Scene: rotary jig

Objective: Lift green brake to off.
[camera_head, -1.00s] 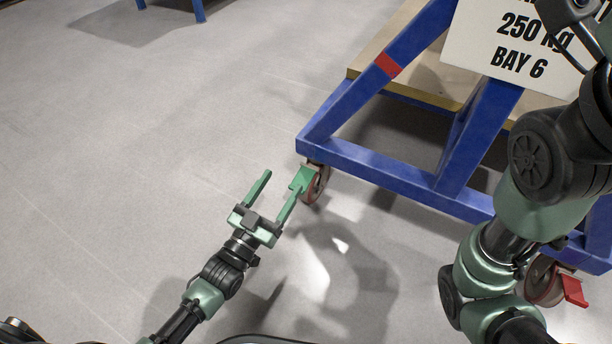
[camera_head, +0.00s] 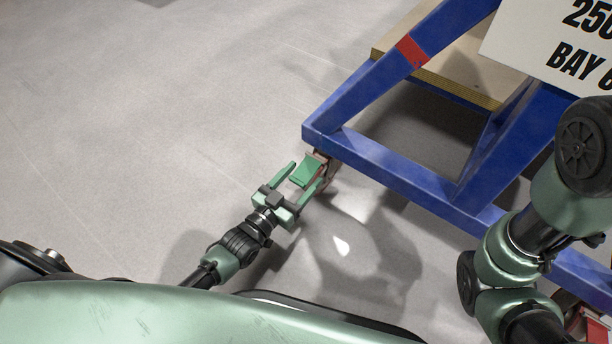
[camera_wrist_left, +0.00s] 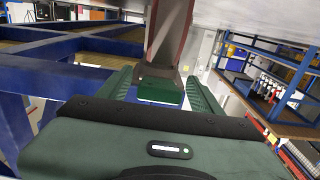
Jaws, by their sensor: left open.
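The green brake (camera_head: 306,172) is a flat pedal on the caster (camera_head: 330,172) at the near left corner of the blue cart frame. My left gripper (camera_head: 308,172) is open, with one finger on each side of the green brake in the head view.
The blue cart frame (camera_head: 400,178) stands close beyond the left gripper, with a white sign (camera_head: 560,45) above it. A red brake (camera_head: 596,330) shows at the lower right. The grey floor (camera_head: 150,130) to the left is clear.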

